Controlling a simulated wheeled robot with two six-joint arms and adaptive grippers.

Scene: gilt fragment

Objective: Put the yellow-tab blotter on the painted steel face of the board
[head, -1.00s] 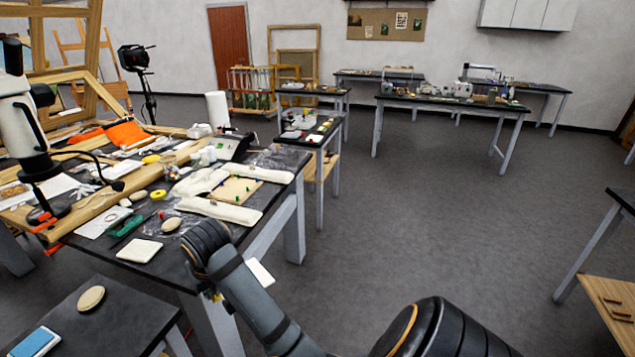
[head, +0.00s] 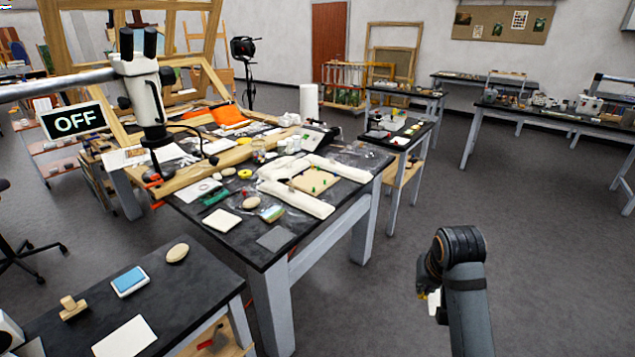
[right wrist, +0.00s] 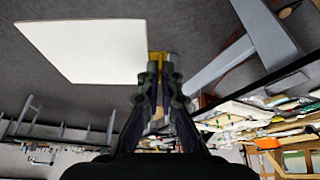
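My right gripper (right wrist: 157,68) is shut on the yellow tab (right wrist: 157,58) of a flat white square blotter (right wrist: 85,48), as the right wrist view shows. The blotter sticks out to the left of the fingertips there, over grey floor. In the head view, my right gripper (head: 428,296) is low at the right, clear of the black worktable, and mostly hidden by my wrist. A small part of the white blotter (head: 433,303) shows beside it. My left gripper is not in view. I cannot tell which thing is the board with the painted steel face.
The black worktable (head: 345,215) is crowded with tools, cushions and a pinned beige panel (head: 300,183). A white microscope (head: 143,90) stands over its left side. A lower black table (head: 190,300) is at front left. A pinboard (head: 500,22) hangs far off. Floor right of the worktable is clear.

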